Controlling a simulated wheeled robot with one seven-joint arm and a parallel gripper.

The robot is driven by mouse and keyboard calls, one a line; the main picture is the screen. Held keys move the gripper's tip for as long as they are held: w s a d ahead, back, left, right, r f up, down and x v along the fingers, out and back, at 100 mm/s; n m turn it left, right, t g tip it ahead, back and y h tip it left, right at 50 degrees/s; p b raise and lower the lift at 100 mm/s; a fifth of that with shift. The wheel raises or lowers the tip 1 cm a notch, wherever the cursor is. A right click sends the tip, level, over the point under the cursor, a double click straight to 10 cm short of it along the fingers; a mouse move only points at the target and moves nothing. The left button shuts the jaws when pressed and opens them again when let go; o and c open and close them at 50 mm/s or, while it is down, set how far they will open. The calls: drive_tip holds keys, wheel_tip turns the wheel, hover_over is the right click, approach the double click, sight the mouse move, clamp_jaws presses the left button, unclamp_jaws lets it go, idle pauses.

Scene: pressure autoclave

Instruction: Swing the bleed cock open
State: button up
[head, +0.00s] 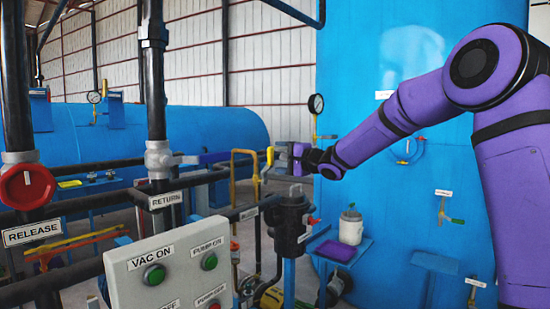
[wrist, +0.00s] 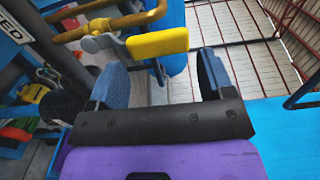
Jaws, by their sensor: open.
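The bleed cock shows in the wrist view as a yellow lever handle (wrist: 160,42) on a grey stem, next to a brass-coloured pipe (wrist: 115,22). In the head view the yellow handle (head: 269,156) is small and sits just left of my gripper (head: 283,158). In the wrist view my gripper (wrist: 160,72) is open, its two dark blue fingers apart. The handle lies across the picture just beyond the gap, nearer the left finger. Nothing is held. I cannot tell whether the handle touches a finger.
A label ending in "ED" (wrist: 17,27) is on a dark pipe. A black filter housing (head: 290,222) stands below my gripper. A button panel (head: 170,268) and a red release wheel (head: 27,187) are at the left. The large blue vessel (head: 360,75) rises behind my arm.

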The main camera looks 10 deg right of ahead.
drive_tip(key=v, duration=0.7)
drive_tip(key=shift+s, duration=0.15)
drive_tip(key=s+d+r+n+g+h, duration=0.1)
drive_tip(key=s+d+n+g+h, duration=0.2)
drive_tip(key=s+h, duration=1.2)
drive_tip(key=s+f+n+g+y, duration=0.2)
drive_tip(key=s+f+n+g, duration=0.1)
drive_tip(key=s, duration=1.1)
drive_tip(key=s+f+n+g+y, duration=0.2)
drive_tip(key=s+f+n, duration=0.3)
drive_tip(key=s, duration=1)
drive_tip(key=shift+s+a+f+g, duration=0.2)
drive_tip(key=shift+s+f+g, duration=0.15)
drive_tip(key=shift+g, duration=0.35)
